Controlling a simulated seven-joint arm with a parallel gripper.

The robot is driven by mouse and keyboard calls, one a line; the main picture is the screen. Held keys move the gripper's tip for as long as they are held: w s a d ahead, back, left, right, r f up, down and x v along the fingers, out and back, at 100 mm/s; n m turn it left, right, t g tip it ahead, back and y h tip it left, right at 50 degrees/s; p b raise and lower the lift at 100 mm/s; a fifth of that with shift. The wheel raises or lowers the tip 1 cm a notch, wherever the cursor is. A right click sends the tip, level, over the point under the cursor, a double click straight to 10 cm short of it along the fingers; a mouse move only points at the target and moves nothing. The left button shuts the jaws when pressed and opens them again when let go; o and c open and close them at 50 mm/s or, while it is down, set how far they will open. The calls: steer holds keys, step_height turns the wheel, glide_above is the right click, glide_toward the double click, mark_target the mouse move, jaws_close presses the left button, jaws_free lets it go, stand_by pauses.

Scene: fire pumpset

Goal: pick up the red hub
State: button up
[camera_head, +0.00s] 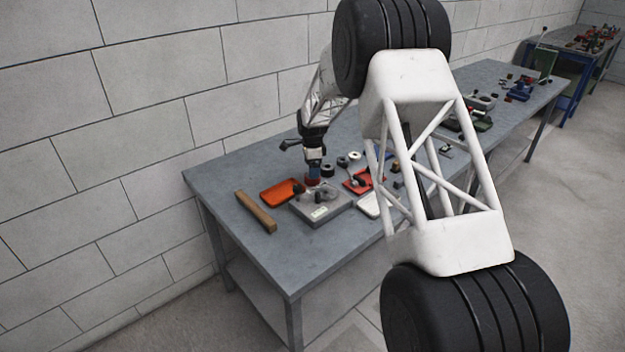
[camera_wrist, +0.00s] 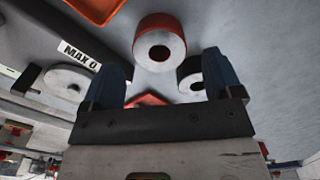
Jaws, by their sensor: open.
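The red hub (camera_wrist: 160,42) is a short round piece with a red side, a pale face and a dark centre hole. In the wrist view it lies just beyond and between my fingertips, apart from both. In the head view a small red piece (camera_head: 313,181), apparently the hub, shows right under my gripper (camera_head: 313,168), at the back edge of a grey block. My gripper (camera_wrist: 164,62) points down and is open, with its two dark blue fingers apart and nothing between them. How much height separates fingertips and hub is hard to tell.
The grey block (camera_head: 322,209) with a label stands close by on the grey table (camera_head: 262,252). An orange tray (camera_head: 278,194) and a wooden bar (camera_head: 256,212) lie left; a red tray (camera_head: 358,181) and white tray (camera_head: 371,206) lie right. Small rings (camera_head: 342,161) sit behind.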

steer(key=shift+d+f, duration=0.1)
steer(key=shift+f, duration=2.1)
steer(key=c, duration=1.3)
steer(key=shift+r, duration=0.15)
steer(key=shift+r, duration=4.9)
